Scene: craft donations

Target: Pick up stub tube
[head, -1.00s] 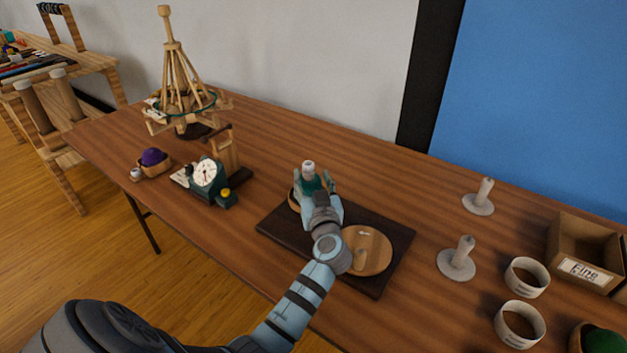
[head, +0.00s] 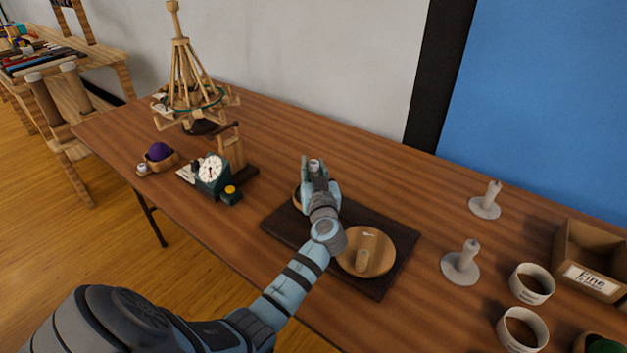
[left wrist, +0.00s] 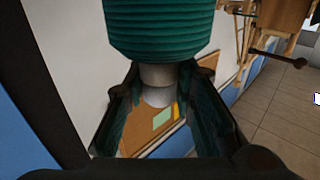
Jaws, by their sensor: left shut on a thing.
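My left gripper (head: 319,175) is shut on the stub tube (head: 315,165), over the left part of the dark board. In the left wrist view the stub tube (left wrist: 155,30) has ribbed dark green winding above and a bare pale grey core below. The fingers of the left gripper (left wrist: 160,78) stand on both sides of the core. In the head view the gripper hides most of the tube, and I cannot tell how far it is above the board. My right gripper is not in view.
The dark board (head: 388,272) carries a round wooden disc (head: 367,252) with a short peg. A dial scale (head: 212,173) and wooden yarn winder (head: 190,75) stand left. Right are two grey spindles (head: 461,263), pale rings (head: 531,284) and a "Fine" box (head: 592,278).

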